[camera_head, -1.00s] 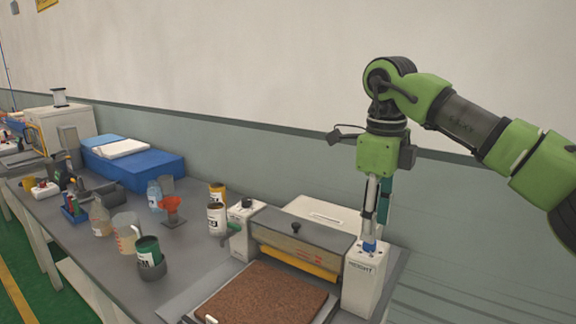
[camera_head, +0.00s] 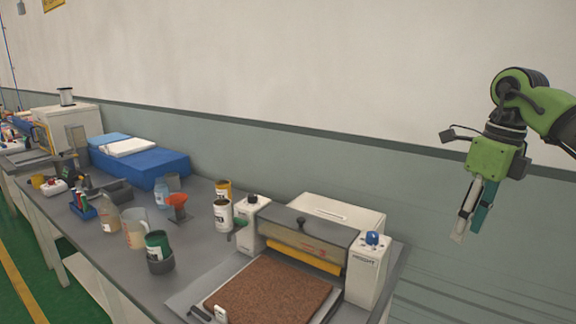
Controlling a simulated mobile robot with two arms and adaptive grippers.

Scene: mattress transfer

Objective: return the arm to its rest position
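My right arm, green and dark grey, comes in from the right edge. Its gripper (camera_head: 467,234) hangs with the fingers pointing down, in front of the grey-green lower wall, to the right of the press machine (camera_head: 318,238). One finger has a pale tip and the other is teal. They lie close together from this angle, so whether they are apart or closed is unclear; nothing shows held between them. The machine's right white post (camera_head: 366,270) carries a blue knob (camera_head: 372,238), and the gripper is clear of it. My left gripper is not in view.
The grey workbench (camera_head: 205,265) holds a brown textured mat (camera_head: 268,290) in front of the machine. Bottles, cans, a beaker (camera_head: 134,235) and a blue block (camera_head: 150,168) stand to the left. The space around the gripper is free of objects.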

